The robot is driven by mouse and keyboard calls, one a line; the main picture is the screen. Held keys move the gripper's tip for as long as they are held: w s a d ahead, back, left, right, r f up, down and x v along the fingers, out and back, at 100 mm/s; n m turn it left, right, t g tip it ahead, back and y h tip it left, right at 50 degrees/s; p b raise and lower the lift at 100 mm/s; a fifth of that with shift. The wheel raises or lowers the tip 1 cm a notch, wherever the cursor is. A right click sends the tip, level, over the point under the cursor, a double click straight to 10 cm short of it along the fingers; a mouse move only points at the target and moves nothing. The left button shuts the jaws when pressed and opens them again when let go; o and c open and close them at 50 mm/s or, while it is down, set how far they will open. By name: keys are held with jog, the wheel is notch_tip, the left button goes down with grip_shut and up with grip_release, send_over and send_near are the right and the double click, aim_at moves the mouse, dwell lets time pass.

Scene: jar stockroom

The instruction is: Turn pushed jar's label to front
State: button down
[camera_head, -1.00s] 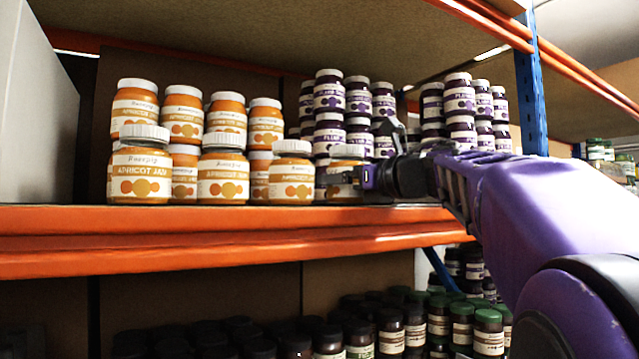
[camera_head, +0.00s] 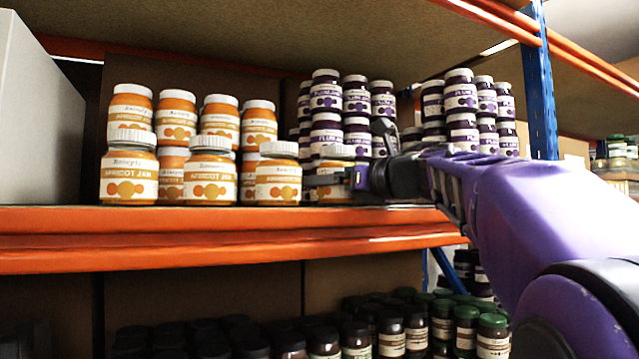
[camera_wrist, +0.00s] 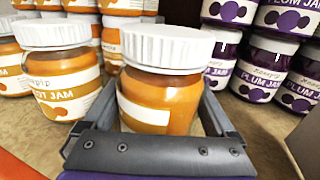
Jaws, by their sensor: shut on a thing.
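The held apricot jar (camera_head: 336,168) stands at the right end of the front apricot row, next to the plum jars. In the wrist view this jar (camera_wrist: 165,85) has a white lid and orange contents. It sits upright between the two fingers of my gripper (camera_wrist: 160,120), which is shut on it. The side facing the wrist camera shows a pale label area with an orange band and no readable name. The neighbouring apricot jar (camera_wrist: 60,75) stands just left, its label partly facing the camera. In the head view my gripper (camera_head: 352,177) reaches in from the right.
More apricot jars (camera_head: 128,170) stand stacked to the left. Stacked plum jars (camera_head: 326,100) stand behind, with another plum stack (camera_head: 462,105) to the right. The orange shelf edge (camera_head: 200,235) runs along the front. A blue post (camera_head: 537,85) stands at the right.

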jog(key=shift+f+b, duration=0.2)
jog(key=shift+b, duration=0.1)
dwell(0.7)
grip_release()
jog(key=shift+f, duration=0.1)
